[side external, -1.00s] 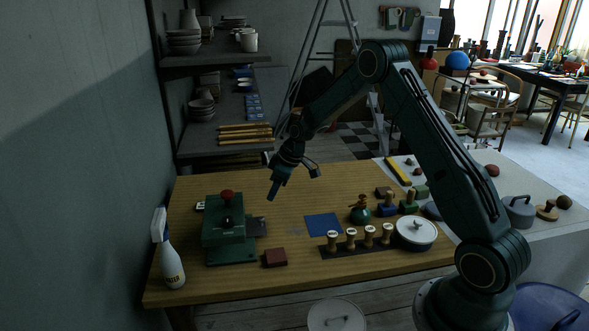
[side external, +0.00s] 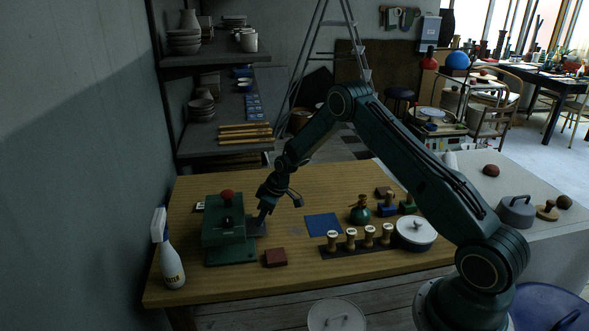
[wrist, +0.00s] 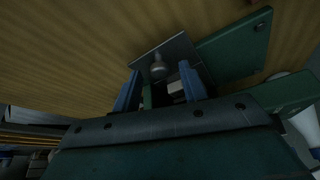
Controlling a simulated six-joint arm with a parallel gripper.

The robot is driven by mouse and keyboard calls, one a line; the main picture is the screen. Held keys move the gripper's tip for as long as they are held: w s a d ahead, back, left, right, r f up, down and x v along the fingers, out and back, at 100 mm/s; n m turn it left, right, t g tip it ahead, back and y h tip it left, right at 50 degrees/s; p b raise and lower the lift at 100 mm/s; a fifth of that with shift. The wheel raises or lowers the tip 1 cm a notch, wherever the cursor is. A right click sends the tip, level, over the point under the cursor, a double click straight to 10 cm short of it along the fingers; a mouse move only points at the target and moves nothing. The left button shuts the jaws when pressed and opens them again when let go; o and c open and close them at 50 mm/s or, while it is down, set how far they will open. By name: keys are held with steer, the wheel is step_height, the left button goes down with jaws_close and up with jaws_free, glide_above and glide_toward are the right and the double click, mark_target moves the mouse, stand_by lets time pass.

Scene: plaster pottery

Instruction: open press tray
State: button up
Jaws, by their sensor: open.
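The green press (side external: 222,238) stands on the left part of the wooden table, with a red knob on top. Its grey tray (side external: 258,230) sticks out to the right. My gripper (side external: 262,221) points down at this tray, close beside the press. In the wrist view, the fingers of my gripper (wrist: 159,72) are apart, one on each side of a small round knob on the tray (wrist: 176,48). Whether they touch the knob is unclear. The green press base (wrist: 236,48) shows to the right there.
A spray bottle (side external: 170,260) stands left of the press. A dark red block (side external: 276,258) lies in front, and a blue square (side external: 323,225) lies to the right. A rack of stamps (side external: 360,245) and a white lidded pot (side external: 416,234) stand farther right.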

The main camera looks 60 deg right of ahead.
steer(key=shift+f, duration=0.1)
steer(key=shift+c, duration=0.2)
jaws_close()
steer(key=s+d, duration=0.8)
steer(key=shift+s+d, duration=0.3)
steer(key=shift+o, duration=0.2)
jaws_free()
steer(key=v, duration=1.3)
steer(key=shift+s+r, duration=0.2)
steer(key=shift+r, duration=0.15)
